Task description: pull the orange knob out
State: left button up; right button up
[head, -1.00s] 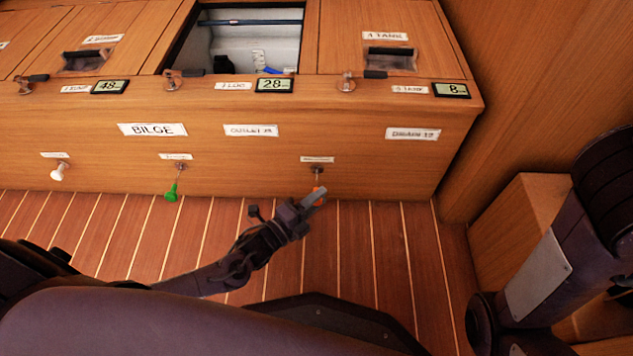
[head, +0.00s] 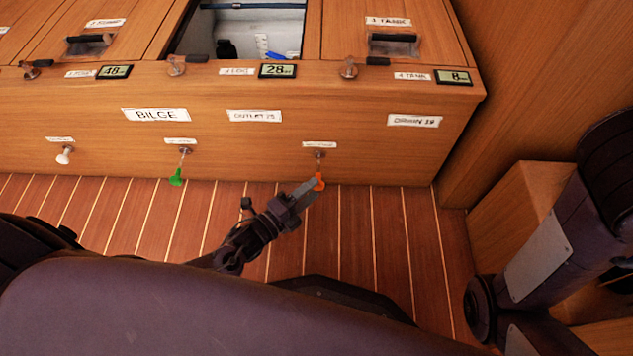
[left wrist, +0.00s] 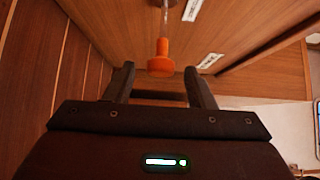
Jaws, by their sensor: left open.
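The orange knob (head: 319,181) hangs by a thin stem from a round fitting on the front of the wooden cabinet, on the right. In the left wrist view the orange knob (left wrist: 161,60) shows just beyond the fingertips, centred between them. My left gripper (head: 305,191) is beside the knob in the head view, open and empty. Its two fingers (left wrist: 158,84) stand apart in the left wrist view, with nothing between them. Whether a finger touches the knob I cannot tell. My right gripper is not in view.
A green knob (head: 176,177) and a white knob (head: 65,156) are further left on the same cabinet front (head: 255,150). The cabinet top has an open hatch (head: 245,30) and displays. A wooden block (head: 520,205) stands at the right. The striped floor (head: 375,240) is clear.

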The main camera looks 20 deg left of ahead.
pick_arm(q)
jog(key=shift+p+v, duration=0.75)
jog(key=shift+v, duration=1.6)
